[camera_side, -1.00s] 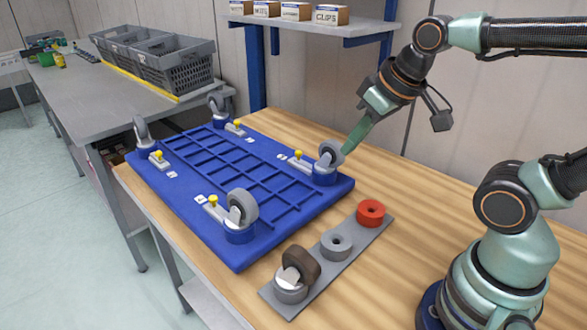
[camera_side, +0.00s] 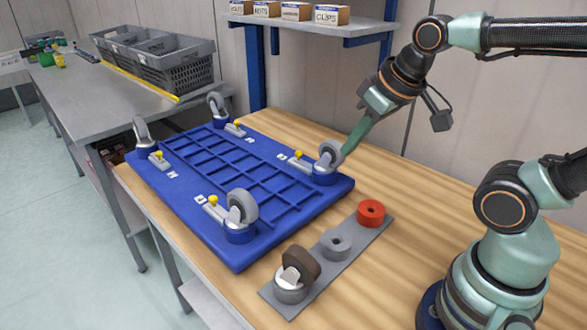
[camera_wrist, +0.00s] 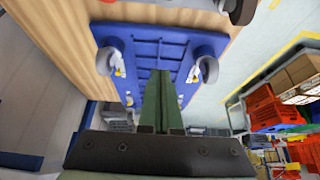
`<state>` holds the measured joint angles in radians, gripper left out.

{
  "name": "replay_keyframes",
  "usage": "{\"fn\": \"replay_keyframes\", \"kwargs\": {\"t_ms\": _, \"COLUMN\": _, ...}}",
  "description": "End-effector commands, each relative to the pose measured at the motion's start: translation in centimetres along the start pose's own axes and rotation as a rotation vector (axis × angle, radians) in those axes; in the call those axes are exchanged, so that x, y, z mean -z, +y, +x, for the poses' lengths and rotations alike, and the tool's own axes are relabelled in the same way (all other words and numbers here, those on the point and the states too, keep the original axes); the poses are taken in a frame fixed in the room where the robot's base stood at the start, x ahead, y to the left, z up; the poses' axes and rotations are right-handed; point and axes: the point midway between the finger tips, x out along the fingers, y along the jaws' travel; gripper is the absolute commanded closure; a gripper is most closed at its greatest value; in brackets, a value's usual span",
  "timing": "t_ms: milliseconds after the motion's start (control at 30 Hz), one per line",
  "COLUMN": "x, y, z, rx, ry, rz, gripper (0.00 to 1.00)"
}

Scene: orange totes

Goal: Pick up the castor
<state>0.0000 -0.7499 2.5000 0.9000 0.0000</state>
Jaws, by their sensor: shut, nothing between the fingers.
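Grey-wheeled castors sit in the blue corner sockets of an upturned blue dolly (camera_side: 225,182). The castor at its right corner (camera_side: 328,157) is nearest my gripper (camera_side: 352,148). Another castor (camera_side: 241,207) is at the front corner, and more stand at the far corners. A castor with a brown wheel (camera_side: 298,265) stands at the near end of a grey strip (camera_side: 318,275). My green fingers are shut and empty, with their tips beside the right-corner castor; I cannot tell if they touch. The wrist view shows the closed fingers (camera_wrist: 160,90) over the dolly (camera_wrist: 150,42).
A grey ring (camera_side: 336,244) and a red ring (camera_side: 371,213) sit on the strip. Yellow-knobbed latches (camera_side: 300,160) stand by the castors. A shelf with small boxes (camera_side: 331,14) is behind. Grey crates (camera_side: 155,55) are on the left bench. The wooden table is bare at right.

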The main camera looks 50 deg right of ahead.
Motion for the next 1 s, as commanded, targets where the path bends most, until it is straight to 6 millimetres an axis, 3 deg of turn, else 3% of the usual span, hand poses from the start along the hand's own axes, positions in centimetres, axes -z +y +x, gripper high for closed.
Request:
{"fn": "replay_keyframes", "kwargs": {"t_ms": 33, "x": 0.0, "y": 0.0, "z": 0.0, "rx": 0.000, "ry": 0.000, "rz": 0.000, "gripper": 1.00}}
{"fn": "replay_keyframes", "kwargs": {"t_ms": 233, "x": 0.0, "y": 0.0, "z": 0.0, "rx": 0.000, "ry": 0.000, "rz": 0.000, "gripper": 0.23}}
{"fn": "replay_keyframes", "kwargs": {"t_ms": 267, "x": 0.0, "y": 0.0, "z": 0.0, "rx": 0.000, "ry": 0.000, "rz": 0.000, "gripper": 0.20}}
{"fn": "replay_keyframes", "kwargs": {"t_ms": 533, "x": 0.0, "y": 0.0, "z": 0.0, "rx": 0.000, "ry": -0.001, "rz": 0.000, "gripper": 0.20}}
{"fn": "replay_keyframes", "kwargs": {"t_ms": 667, "x": 0.1, "y": -0.9, "z": 0.4, "rx": 0.015, "ry": -0.032, "rz": -0.010, "gripper": 0.20}}
{"fn": "replay_keyframes", "kwargs": {"t_ms": 767, "x": 0.0, "y": -2.9, "z": 1.1, "rx": 0.039, "ry": -0.101, "rz": -0.029, "gripper": 0.20}}
{"fn": "replay_keyframes", "kwargs": {"t_ms": 1000, "x": -1.2, "y": -9.5, "z": 3.8, "rx": 0.069, "ry": -0.328, "rz": -0.095, "gripper": 0.20}}
